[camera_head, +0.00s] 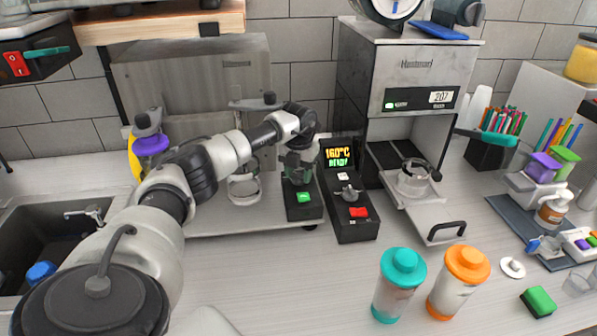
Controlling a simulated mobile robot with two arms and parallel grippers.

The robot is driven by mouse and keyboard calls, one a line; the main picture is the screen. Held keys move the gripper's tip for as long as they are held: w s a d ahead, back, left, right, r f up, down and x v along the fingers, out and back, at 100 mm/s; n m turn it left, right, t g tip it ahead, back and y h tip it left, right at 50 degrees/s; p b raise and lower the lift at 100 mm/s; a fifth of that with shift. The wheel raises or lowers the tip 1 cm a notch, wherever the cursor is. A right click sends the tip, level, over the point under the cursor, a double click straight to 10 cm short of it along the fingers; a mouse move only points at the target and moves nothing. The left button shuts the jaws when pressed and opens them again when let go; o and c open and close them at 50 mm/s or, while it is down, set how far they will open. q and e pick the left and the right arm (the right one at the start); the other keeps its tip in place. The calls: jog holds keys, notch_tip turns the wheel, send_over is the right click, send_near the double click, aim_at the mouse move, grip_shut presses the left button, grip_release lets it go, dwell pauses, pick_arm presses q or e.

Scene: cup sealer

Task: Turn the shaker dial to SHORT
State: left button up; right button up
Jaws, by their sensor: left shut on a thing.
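My left gripper (297,173) reaches down from the left onto the upper part of a black control box (304,210) with a green button (304,197). It is shut on the shaker dial there. The gripper hides the dial and its labels, so I cannot read its setting. The box stands beside the grey shaker machine (190,85), which has a clear ring-shaped cup holder (243,188). My right gripper is not in view.
Close on the right is another control box (350,228) with a "160°C READY" display, a grey knob (349,193) and a red button. Further right stands the sealer (425,75) with its pulled-out tray (440,218). Teal (398,285) and orange-lidded (457,282) shakers stand in front.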

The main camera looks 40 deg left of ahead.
aim_at(299, 173)
pick_arm(q)
jog(key=shift+w+r+n, duration=0.1)
jog(key=shift+r+n, duration=0.15)
jog(key=shift+n, duration=0.05)
jog(key=o, duration=0.9)
jog(key=shift+f, duration=0.15)
jog(key=shift+r, duration=0.45)
notch_tip(299, 173, up, 5)
jog(key=shift+r+b, duration=0.15)
jog(key=shift+b, duration=0.95)
jog(key=shift+r, duration=0.65)
